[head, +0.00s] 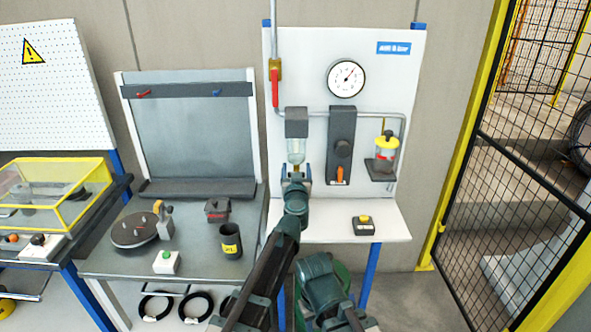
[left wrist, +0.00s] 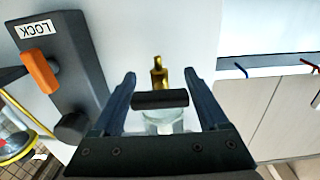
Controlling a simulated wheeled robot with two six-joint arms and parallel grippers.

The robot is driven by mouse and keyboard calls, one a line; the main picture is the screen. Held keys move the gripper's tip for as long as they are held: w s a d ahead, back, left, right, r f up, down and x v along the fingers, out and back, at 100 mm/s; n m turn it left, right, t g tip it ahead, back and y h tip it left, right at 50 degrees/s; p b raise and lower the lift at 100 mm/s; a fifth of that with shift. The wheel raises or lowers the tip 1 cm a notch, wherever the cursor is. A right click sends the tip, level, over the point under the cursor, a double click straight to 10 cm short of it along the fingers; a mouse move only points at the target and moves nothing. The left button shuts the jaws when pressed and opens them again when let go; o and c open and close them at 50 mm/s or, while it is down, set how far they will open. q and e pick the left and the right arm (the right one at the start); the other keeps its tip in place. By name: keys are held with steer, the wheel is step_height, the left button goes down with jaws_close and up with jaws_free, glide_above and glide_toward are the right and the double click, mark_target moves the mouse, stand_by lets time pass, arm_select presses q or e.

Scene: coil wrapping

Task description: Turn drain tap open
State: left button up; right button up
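My left gripper (head: 296,173) is raised to the panel, just below the clear filter bowl (head: 296,150). In the left wrist view, my left gripper (left wrist: 160,95) is open. Its fingers stand on either side of the drain tap's dark crossbar handle (left wrist: 160,99), which lies crosswise between them. Small gaps seem to show at the bar's ends. A brass spout (left wrist: 160,75) sticks out past the handle, and the clear bowl (left wrist: 163,122) is partly hidden behind it. In the head view the gripper hides the tap. Of my right arm only links show, at the bottom centre.
A dark regulator block (head: 341,137) with an orange lever (head: 340,175) stands close to the right of the bowl. A red-handled valve (head: 275,85) is above left. A yellow-topped lubricator (head: 386,153) is farther right.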

arm_select(q)
steer(key=c, duration=1)
steer(key=shift+n, duration=1.4)
steer(key=o, duration=1.4)
steer(key=shift+c, duration=0.2)
steer(key=shift+s+a, duration=0.1)
steer(key=shift+s, duration=0.05)
